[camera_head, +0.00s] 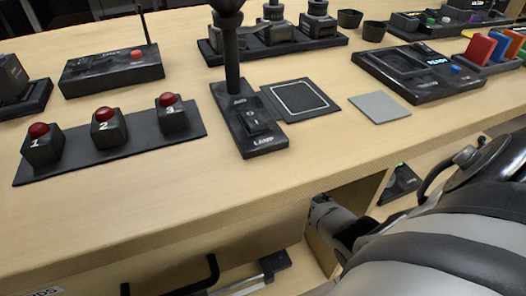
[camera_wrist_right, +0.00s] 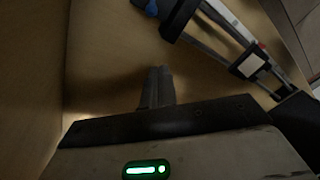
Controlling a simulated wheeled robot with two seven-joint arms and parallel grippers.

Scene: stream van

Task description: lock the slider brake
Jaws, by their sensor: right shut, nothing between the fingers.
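A slider with two metal rails (camera_wrist_right: 218,45) shows at the upper right of the right wrist view. A dark block lies across its rails, and a white-faced piece (camera_wrist_right: 248,64) with a small red spot sits further along. I cannot tell which part is the brake or how it is set. In the head view a grey rail with a dark end (camera_head: 272,262) shows below the tabletop edge. My right gripper (camera_wrist_right: 157,75) is shut and empty, apart from the slider, over the wooden surface. In the head view its arm reaches below the tabletop, with the fingertips hidden. My left gripper is out of view.
The wooden tabletop (camera_head: 150,185) overhangs the lower space. A black drawer handle (camera_head: 185,285) is at the bottom, and a wooden divider (camera_head: 322,255) stands beside my right arm. A red-button panel (camera_head: 195,118) and a lamp switch base (camera_head: 255,130) stand on top.

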